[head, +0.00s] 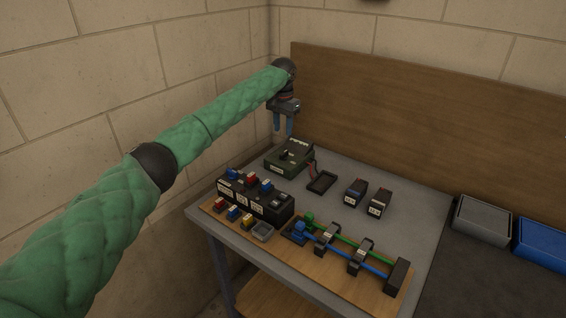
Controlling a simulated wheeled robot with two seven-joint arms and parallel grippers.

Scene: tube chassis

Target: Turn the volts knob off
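My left gripper (283,132) points down just above the back left of this box. Its two blue fingers are apart with nothing between them. From this view I cannot tell whether the fingertips touch the box. My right gripper is not in view.
A black tray (321,182) lies right of the box, with two dark blocks (367,197) beyond. A black unit with red and blue parts (255,200) and a board with green and blue tubes (345,250) stand in front. Walls close off the left and back.

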